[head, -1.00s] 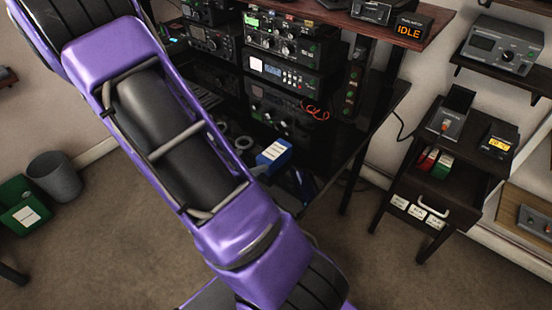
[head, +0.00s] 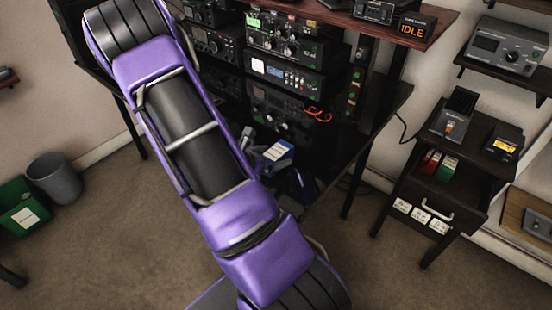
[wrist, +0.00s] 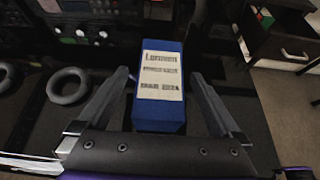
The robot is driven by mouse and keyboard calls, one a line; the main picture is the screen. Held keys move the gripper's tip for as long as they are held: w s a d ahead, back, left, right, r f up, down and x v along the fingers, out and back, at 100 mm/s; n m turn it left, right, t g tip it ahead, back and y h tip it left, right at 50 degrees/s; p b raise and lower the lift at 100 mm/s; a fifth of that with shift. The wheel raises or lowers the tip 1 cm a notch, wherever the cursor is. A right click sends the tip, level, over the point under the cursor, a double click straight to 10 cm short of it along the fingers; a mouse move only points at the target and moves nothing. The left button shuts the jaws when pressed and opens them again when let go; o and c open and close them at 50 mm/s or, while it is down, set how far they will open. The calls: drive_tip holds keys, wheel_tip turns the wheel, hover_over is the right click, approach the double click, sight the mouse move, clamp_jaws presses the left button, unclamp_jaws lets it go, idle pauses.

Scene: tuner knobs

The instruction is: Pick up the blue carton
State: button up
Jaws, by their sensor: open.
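The blue carton (wrist: 161,119) with a cream printed label stands on the black desk, between the two fingers of my gripper (wrist: 161,100) in the wrist view. A gap shows on each side of the carton, and the fingers are open. In the head view the carton (head: 278,151) is at the desk's front edge, and my purple arm covers part of the area to its left. My gripper (head: 268,148) is mostly hidden or dark there.
Two dark rings (wrist: 70,85) lie left of the carton on the desk. Stacked radio units (head: 285,75) stand behind it. A dark side cabinet (head: 440,190) stands to the right, with floor between. A grey bin (head: 55,180) is far left.

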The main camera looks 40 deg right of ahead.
drive_tip(key=c, duration=1.6)
